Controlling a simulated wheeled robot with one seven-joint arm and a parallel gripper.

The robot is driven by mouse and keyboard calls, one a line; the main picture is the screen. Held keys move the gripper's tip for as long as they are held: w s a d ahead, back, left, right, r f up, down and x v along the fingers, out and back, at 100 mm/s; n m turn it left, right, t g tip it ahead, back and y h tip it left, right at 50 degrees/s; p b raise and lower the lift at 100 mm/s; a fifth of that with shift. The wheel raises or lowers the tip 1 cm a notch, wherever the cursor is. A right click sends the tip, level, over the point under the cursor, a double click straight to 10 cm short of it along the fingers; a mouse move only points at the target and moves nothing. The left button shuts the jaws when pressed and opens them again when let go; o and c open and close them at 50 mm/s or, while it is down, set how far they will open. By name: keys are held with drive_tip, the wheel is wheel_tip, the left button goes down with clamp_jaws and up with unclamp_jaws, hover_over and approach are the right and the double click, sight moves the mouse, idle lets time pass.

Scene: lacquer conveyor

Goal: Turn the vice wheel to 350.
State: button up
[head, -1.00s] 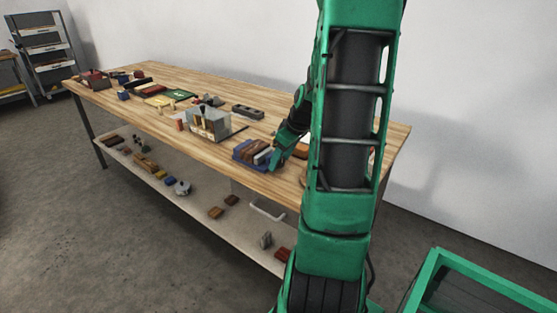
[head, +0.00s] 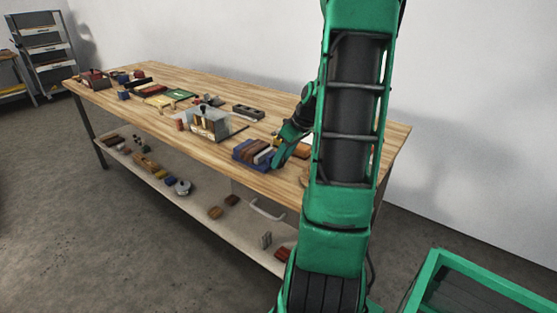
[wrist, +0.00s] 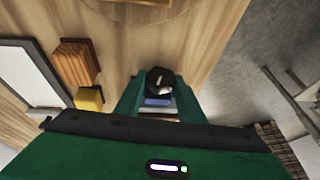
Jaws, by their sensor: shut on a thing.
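The vice (head: 243,158) is a blue block near the front edge of the wooden table, with brown and pale pieces on it. My gripper (head: 276,163) is at its right side. In the wrist view, the vice wheel (wrist: 158,75) is a black round knob with a pale mark on its face. It sits between the green fingers of my gripper (wrist: 160,91), which is shut on it. A bit of blue and pale layers shows just below the wheel. No number on the wheel can be read. In the head view, my gripper and arm hide the wheel.
A clear box (head: 210,125) stands left of the vice, and a dark slotted block (head: 248,112) lies behind. In the wrist view, an orange-brown block (wrist: 75,62) and a yellow block (wrist: 89,98) lie left of my gripper. A lower shelf (head: 200,200) holds loose items.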

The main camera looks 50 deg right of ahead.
drive_tip(key=shift+d+f+m+y, duration=0.1)
drive_tip(key=shift+d+m+y, duration=0.15)
drive_tip(key=shift+y, duration=0.8)
drive_tip(key=shift+d+m+y, duration=0.15)
drive_tip(key=shift+d+y, duration=0.05)
drive_tip(key=shift+y, duration=0.85)
drive_tip(key=o, duration=1)
drive_tip(key=shift+o, duration=0.2)
drive_tip(key=shift+a, duration=0.15)
